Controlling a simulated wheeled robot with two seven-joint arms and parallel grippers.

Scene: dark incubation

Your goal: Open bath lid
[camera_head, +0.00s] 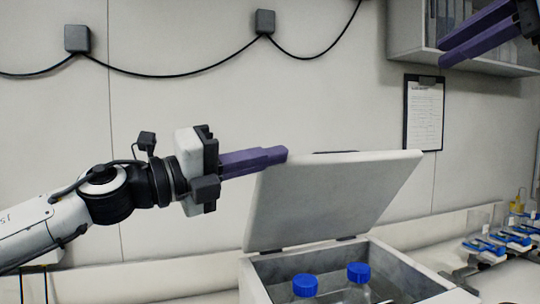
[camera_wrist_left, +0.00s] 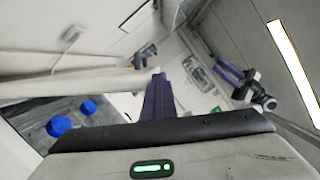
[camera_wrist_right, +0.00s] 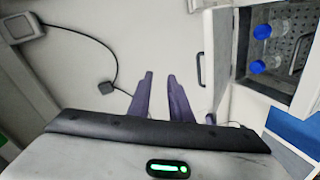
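The bath lid (camera_head: 335,200) is a pale slab raised steeply at the back of the bath (camera_head: 262,268), which stands open. A dark handle (camera_wrist_right: 200,68) shows on the lid in the right wrist view. My left gripper (camera_head: 286,155) has its purple fingers together with nothing between them. Its tips overlap the lid's upper left corner; I cannot tell whether they touch. The lid also shows edge-on beside the fingers in the left wrist view (camera_wrist_left: 80,85). My right gripper (camera_wrist_right: 159,75) is empty with fingers apart, high at the upper right in the head view (camera_head: 440,55).
Two blue-capped bottles (camera_head: 305,285) (camera_head: 358,272) stand in the bath. A clipboard (camera_head: 424,112) hangs on the wall below a shelf (camera_head: 460,62). Racks with blue items (camera_head: 510,238) stand on the bench at the right. Cables run along the back wall.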

